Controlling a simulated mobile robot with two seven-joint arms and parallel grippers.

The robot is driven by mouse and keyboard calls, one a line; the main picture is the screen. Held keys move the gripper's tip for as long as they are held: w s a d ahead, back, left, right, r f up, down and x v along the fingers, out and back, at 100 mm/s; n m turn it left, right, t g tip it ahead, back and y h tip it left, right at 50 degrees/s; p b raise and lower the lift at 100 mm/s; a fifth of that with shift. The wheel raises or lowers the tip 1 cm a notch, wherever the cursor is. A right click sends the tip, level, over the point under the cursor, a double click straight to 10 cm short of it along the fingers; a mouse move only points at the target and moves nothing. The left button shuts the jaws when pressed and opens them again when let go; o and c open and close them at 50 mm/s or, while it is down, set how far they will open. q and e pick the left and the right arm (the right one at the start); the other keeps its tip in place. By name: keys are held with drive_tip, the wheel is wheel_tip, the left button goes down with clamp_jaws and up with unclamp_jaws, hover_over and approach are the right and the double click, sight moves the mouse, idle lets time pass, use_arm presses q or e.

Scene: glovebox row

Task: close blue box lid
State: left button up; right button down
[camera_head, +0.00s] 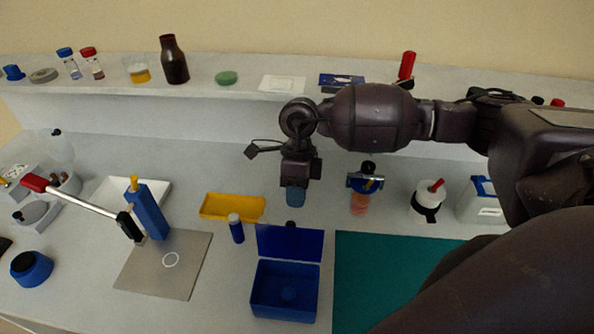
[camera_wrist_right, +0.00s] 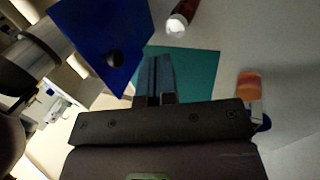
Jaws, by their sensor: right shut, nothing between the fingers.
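The blue box (camera_head: 284,306) stands open on the bench. Its lid (camera_head: 290,243) is raised upright along the back edge. A small dark knob shows at the lid's top edge. A round shape lies inside the box, too dim to name. My right gripper (camera_head: 295,197) points down behind the lid, its blue fingertips shut and empty, apart from the lid in the head view. In the right wrist view the lid (camera_wrist_right: 92,32) with its dark knob (camera_wrist_right: 115,60) is up and left of the shut fingers (camera_wrist_right: 156,85). My left gripper is not in view.
A teal mat (camera_head: 375,285) lies right of the box. A blue vial (camera_head: 236,230) and a yellow tray (camera_head: 218,207) are left of the gripper. An orange bottle (camera_head: 360,204) stands to its right. A grey plate (camera_head: 150,275) lies further left. A shelf runs behind.

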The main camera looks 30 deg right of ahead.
sight(290, 239)
drive_tip(key=shift+s+a+r+p, duration=0.3)
drive_tip(key=shift+s+a, duration=0.45)
drive_tip(key=shift+s, duration=0.15)
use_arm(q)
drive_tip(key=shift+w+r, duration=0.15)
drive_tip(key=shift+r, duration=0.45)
use_arm(e)
drive_tip(key=shift+s+a+f, duration=0.1)
drive_tip(key=shift+s+a, duration=0.25)
drive_tip(key=shift+s, duration=0.1)
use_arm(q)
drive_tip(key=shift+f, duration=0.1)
